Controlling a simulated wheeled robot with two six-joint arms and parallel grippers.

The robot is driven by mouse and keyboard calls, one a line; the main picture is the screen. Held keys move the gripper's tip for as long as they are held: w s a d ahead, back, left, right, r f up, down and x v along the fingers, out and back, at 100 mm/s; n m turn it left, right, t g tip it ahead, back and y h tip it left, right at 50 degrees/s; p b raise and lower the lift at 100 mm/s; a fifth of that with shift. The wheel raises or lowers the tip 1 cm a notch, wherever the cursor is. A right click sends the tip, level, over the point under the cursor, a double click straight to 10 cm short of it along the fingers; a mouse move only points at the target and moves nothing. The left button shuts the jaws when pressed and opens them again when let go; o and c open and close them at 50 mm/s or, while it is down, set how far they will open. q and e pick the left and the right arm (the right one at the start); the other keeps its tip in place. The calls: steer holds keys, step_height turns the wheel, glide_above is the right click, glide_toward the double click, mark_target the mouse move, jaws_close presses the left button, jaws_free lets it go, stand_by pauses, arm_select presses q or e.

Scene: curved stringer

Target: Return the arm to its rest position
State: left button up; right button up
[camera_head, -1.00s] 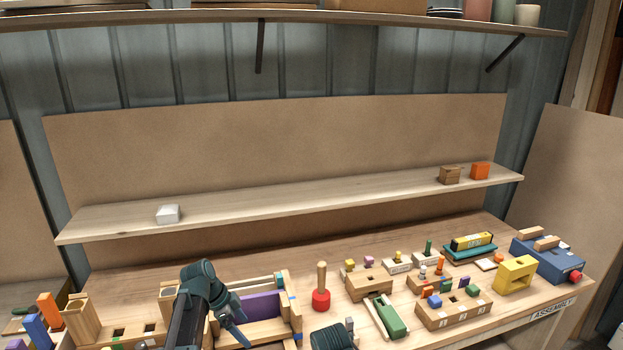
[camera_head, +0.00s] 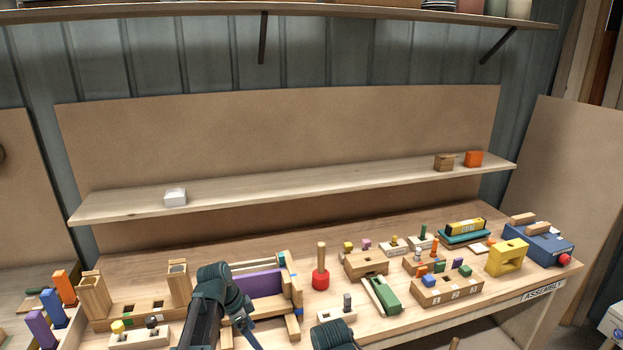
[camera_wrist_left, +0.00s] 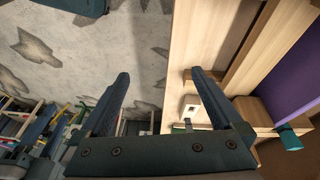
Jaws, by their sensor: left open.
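My left arm (camera_head: 211,308) comes in at the bottom of the head view, in front of a wooden frame with a purple block (camera_head: 258,284). In the left wrist view my left gripper (camera_wrist_left: 160,76) has its two dark fingers spread wide, with nothing between them. Its fingers point over the edge of light wood, with a grey stained floor on the left. The purple piece also shows in the left wrist view (camera_wrist_left: 292,55). A dark part of my own body (camera_head: 335,336) shows at the bottom centre of the head view. My right gripper is not visible.
A workbench (camera_head: 395,324) carries several toys, including a red-based peg (camera_head: 320,279), a green block (camera_head: 384,296) and a yellow block (camera_head: 507,258). The shelf's middle is bare.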

arm_select(q)
steer(key=s+d+f+n+y+b, duration=0.2)
steer(key=s+d+f+n+b, duration=0.2)
steer(key=s, duration=0.5)
steer(key=s+d+f+n+y+b, duration=0.3)
steer(key=s+d+f+n+b, duration=0.1)
steer(key=s, duration=0.5)
steer(key=shift+s+d+f+n+g, duration=0.2)
steer(key=shift+d+f+n+g, duration=0.2)
steer(key=shift+d+f+n, duration=0.45)
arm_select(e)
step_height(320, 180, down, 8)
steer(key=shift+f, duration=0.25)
arm_select(q)
steer(key=shift+r, duration=0.1)
steer(key=shift+c, duration=0.2)
